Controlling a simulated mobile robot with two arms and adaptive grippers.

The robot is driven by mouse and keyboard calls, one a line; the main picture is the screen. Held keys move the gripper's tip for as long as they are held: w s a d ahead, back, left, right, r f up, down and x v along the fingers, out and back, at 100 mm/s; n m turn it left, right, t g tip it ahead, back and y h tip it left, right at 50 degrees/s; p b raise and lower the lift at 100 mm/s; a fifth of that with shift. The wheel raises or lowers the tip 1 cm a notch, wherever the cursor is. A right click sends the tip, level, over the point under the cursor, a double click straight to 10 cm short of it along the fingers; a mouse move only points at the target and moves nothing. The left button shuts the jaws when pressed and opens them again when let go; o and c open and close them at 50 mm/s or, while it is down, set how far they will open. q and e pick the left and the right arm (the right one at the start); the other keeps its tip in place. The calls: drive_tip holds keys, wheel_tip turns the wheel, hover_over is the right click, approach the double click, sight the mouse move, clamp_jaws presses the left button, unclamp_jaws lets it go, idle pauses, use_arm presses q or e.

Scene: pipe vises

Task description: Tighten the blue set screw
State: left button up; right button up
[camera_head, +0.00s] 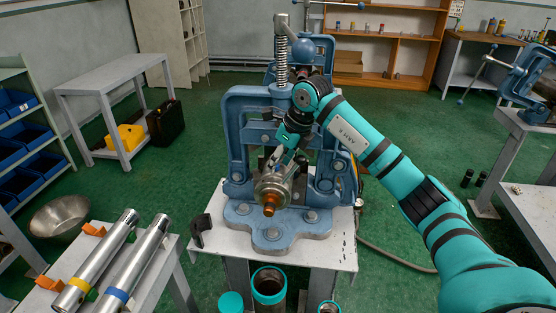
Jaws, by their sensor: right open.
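A blue pipe vise (240,120) stands upright on a small white-topped stand in the middle. A tall threaded screw with a spring (282,58) rises from its top. A metal fitting with an orange-brown tip (270,192) sits low in the vise's opening and points toward me. My right gripper (284,158) reaches in from the right, open, just above and behind this fitting. Whether its fingers touch anything is too small to tell. No blue set screw can be told apart from the blue vise; my arm hides part of the vise's middle. My left gripper is out of view.
Two silver pipes (136,262), one with a yellow band and one with a blue band, lie on a table at lower left. A black bracket (201,230) lies at the stand's left edge. Another vise (530,82) stands at far right.

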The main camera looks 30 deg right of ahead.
drive_tip(key=shift+w+f, duration=0.15)
drive_tip(key=shift+f, duration=0.2)
drive_tip(key=shift+c, duration=2.1)
drive_tip(key=c, duration=0.4)
clamp_jaws()
drive_tip(key=shift+a+m+t+h, duration=0.15)
drive_tip(key=shift+m+t+h, duration=0.2)
drive_tip(key=shift+m, duration=0.85)
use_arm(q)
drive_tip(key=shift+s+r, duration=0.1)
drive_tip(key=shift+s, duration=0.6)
